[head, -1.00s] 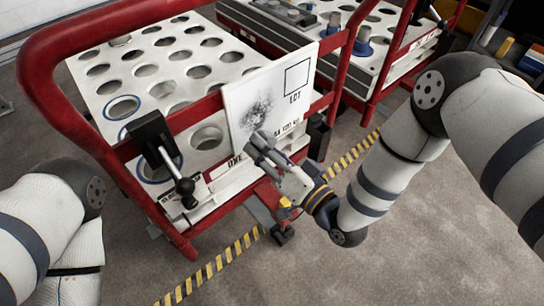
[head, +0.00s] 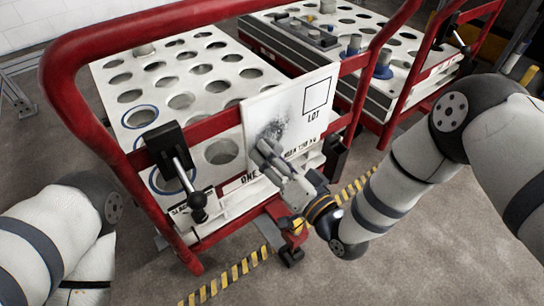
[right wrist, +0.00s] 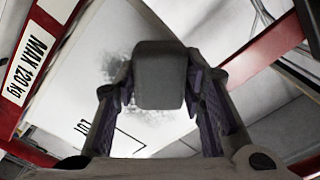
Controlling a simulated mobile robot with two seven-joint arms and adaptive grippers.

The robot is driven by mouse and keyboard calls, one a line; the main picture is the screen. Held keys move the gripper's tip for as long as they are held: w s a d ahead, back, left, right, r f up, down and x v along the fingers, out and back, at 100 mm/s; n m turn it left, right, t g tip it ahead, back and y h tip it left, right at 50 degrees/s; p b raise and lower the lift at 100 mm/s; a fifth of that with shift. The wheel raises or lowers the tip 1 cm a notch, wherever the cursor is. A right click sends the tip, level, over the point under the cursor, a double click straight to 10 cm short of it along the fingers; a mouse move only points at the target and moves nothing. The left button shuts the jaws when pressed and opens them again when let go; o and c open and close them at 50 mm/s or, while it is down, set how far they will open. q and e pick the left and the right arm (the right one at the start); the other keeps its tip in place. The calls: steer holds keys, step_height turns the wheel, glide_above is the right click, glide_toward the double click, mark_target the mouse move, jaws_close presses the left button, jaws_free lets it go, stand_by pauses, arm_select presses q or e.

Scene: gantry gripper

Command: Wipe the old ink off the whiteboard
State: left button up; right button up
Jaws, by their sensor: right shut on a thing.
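The whiteboard (head: 292,98) is a white panel on the red cart rail, with a printed square and "LOT". A grey-black ink smudge (head: 277,130) is on its lower left part, and it also shows around the block in the right wrist view (right wrist: 117,63). My right gripper (head: 266,153) is in front of the board at the smudge's lower left. It is shut on a grey block, probably the eraser (right wrist: 160,75), which hides part of the smudge. I cannot tell whether the block touches the board. My left gripper is out of view.
The red-framed cart (head: 95,130) holds a white tray with round holes (head: 160,85). A black clamp with a lever (head: 172,150) sits on its rail, left of the board. A second cart (head: 395,85) stands behind. Floor is open at front right.

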steer(key=shift+b+x, duration=0.35)
steer(key=shift+x, duration=0.55)
steer(key=shift+d, duration=0.1)
